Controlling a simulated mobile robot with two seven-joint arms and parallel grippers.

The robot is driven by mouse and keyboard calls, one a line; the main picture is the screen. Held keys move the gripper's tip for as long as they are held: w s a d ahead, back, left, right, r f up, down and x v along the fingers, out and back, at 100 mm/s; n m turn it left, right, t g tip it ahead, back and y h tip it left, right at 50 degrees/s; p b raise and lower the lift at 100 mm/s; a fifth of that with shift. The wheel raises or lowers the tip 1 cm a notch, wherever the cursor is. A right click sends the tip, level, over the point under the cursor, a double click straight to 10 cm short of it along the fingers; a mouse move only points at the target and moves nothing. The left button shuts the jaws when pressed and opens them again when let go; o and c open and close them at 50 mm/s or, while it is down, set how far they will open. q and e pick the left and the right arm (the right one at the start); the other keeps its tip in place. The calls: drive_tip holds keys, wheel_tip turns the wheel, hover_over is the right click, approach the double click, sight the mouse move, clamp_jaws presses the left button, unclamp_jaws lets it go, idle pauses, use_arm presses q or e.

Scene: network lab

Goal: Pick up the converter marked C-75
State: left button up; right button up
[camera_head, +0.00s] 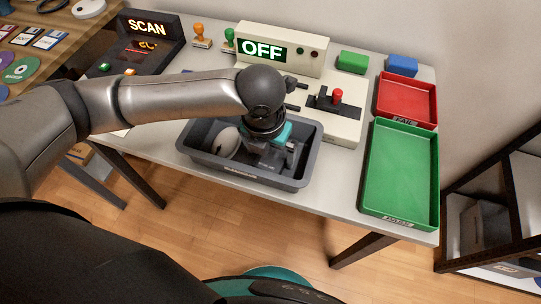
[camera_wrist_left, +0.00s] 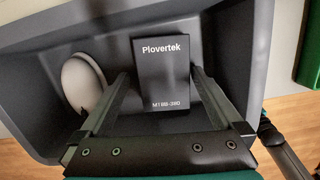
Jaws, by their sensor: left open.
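No marking C-75 can be read in either view. In the left wrist view a dark box (camera_wrist_left: 163,62) lies in the grey bin (camera_wrist_left: 40,100), printed "Plovertek" with a smaller line that looks like "M1 RB-3G0". A white rounded object (camera_wrist_left: 82,82) lies left of it. My left gripper (camera_wrist_left: 160,80) is open, its fingers reaching down toward either side of the box; I cannot tell if they touch it. In the head view the left gripper (camera_head: 277,160) is inside the grey bin (camera_head: 235,174) and mostly hides the box. My right gripper is not in view.
The bin stands at the table's front edge. Behind it is an OFF panel (camera_head: 262,50) with a red-knobbed lever (camera_head: 337,96). A SCAN device (camera_head: 150,45) stands left. Green (camera_head: 401,208) and red (camera_head: 407,97) trays are at the right, with green and blue blocks behind.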

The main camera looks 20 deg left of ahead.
use_arm(q)
drive_tip(key=shift+f, duration=0.4)
drive_tip(key=c, duration=1.5)
drive_tip(key=shift+c, duration=0.4)
